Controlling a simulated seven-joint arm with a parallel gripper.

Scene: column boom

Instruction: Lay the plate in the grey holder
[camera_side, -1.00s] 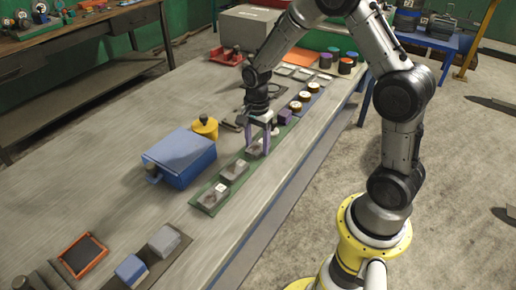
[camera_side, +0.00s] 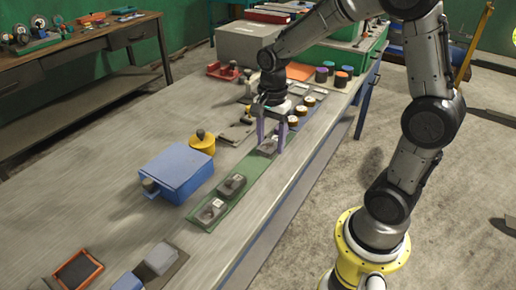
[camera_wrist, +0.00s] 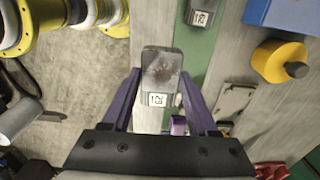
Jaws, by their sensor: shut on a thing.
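My gripper (camera_side: 270,130) has two purple fingers and is shut on a grey slab with a small printed label, which I take to be the plate (camera_wrist: 161,70). In the wrist view it sits between the fingertips (camera_wrist: 160,85), its label towards the gripper. In the side view the held plate (camera_side: 267,146) is over the green strip, partly covered by the fingers; its exact height is hard to judge. Similar grey labelled pieces stand on the strip: one near (camera_side: 211,210) and one farther back (camera_side: 232,185). I cannot tell which grey thing is the holder.
A blue box (camera_side: 177,170) and a yellow pot (camera_side: 202,143) stand left of the green strip (camera_side: 247,178). Round pieces (camera_side: 300,110) and coloured cylinders (camera_side: 331,74) stand behind my gripper. A purple block (camera_wrist: 178,125) is close by. Bare table lies at left.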

